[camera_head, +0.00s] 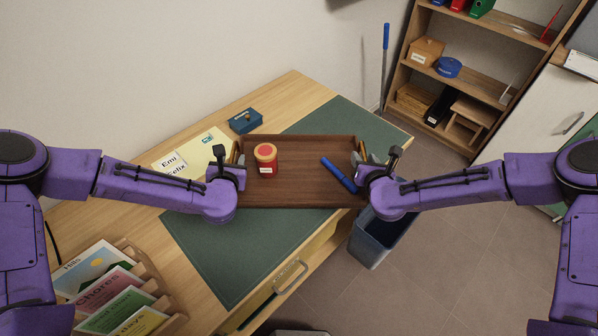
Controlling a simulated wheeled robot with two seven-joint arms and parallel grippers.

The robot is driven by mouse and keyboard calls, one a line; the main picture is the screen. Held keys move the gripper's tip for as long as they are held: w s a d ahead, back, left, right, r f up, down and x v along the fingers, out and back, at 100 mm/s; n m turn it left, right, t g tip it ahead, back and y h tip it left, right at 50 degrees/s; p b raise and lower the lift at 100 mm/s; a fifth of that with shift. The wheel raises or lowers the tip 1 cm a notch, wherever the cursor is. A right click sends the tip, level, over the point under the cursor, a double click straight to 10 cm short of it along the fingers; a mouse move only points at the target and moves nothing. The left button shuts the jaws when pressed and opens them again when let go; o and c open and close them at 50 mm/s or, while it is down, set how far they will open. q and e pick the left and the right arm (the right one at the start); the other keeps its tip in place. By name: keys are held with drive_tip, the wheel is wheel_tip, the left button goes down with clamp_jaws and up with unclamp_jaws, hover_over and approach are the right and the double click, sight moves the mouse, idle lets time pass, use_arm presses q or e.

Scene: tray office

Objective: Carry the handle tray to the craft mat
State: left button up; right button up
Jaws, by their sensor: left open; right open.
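The handle tray (300,200), brown wood with low walls, sits level over the middle of the green craft mat (225,262) on the desk. I cannot tell whether its base touches the mat all over. A red jar (266,162) with a tan-rimmed lid stands upright in the tray's left part, and a blue pen-like object (338,174) lies in its right part. My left gripper (237,154) is open at the tray's left end. My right gripper (361,153) is open at the right end. The handles are largely hidden by the grippers.
A blue box (245,121) and yellow papers (190,158) lie on the desk behind the tray. A wooden rack of cards (125,290) stands at front left. A dark bin (375,240) stands on the floor by the desk's right edge. A shelf (470,75) is at back right.

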drive_tip(key=shift+s+r, duration=0.1)
drive_tip(key=shift+s, duration=0.1)
use_arm(q)
drive_tip(key=v, duration=0.9)
drive_tip(key=shift+s+r, duration=0.2)
drive_tip(key=shift+s, duration=0.1)
use_arm(e)
drive_tip(key=v, duration=1.2)
use_arm(q)
drive_tip(key=shift+d, duration=0.1)
use_arm(e)
drive_tip(key=shift+w+d, duration=0.1)
